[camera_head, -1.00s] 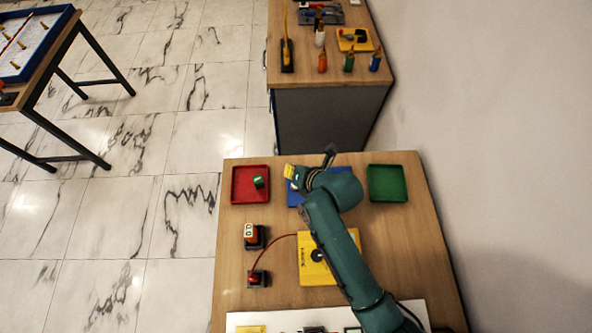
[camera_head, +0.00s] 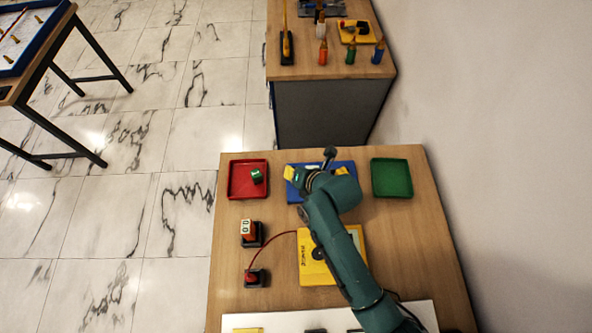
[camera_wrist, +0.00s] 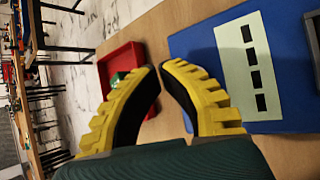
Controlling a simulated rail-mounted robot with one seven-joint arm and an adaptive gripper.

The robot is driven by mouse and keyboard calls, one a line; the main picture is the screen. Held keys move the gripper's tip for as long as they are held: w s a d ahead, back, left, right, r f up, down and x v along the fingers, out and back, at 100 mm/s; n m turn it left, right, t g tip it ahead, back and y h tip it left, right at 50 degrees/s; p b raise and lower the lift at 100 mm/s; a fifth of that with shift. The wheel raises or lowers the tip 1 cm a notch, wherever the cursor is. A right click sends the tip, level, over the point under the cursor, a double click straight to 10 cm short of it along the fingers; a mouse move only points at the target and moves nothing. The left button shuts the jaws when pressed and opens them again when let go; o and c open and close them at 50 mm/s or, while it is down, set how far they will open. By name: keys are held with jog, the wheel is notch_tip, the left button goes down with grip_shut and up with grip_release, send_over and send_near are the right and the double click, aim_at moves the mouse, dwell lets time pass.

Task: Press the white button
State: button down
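I cannot make out a white button in either view. My gripper (camera_wrist: 160,68) has two yellow ribbed fingers whose tips almost meet, with nothing between them. In the head view my gripper (camera_head: 289,173) is over the left part of a blue panel (camera_head: 345,166), and my arm covers part of it. In the wrist view the blue panel (camera_wrist: 200,42) lies to the right of the fingers and carries a pale strip (camera_wrist: 250,65) with several dark squares. A yellow box (camera_head: 309,272) with a black round part (camera_head: 318,253) is partly under my arm.
A red tray (camera_head: 235,190) holds a green block (camera_head: 257,176). A green tray (camera_head: 392,178) stands right of the blue panel. An orange block with white faces (camera_head: 248,229) and a red part on a black base (camera_head: 252,277), wired to the yellow box, stand left. Bare wood lies between.

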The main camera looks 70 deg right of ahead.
jog(key=shift+f, duration=0.1)
dwell(0.7)
jog(key=shift+f, duration=0.3)
jog(key=shift+f+b, duration=0.4)
jog(key=shift+f, duration=0.25)
dwell(0.5)
jog(key=shift+r, duration=0.15)
jog(key=shift+r+p, duration=0.9)
jog(key=shift+p, duration=0.1)
notch_tip(320, 180, up, 5)
jog(key=p, duration=0.5)
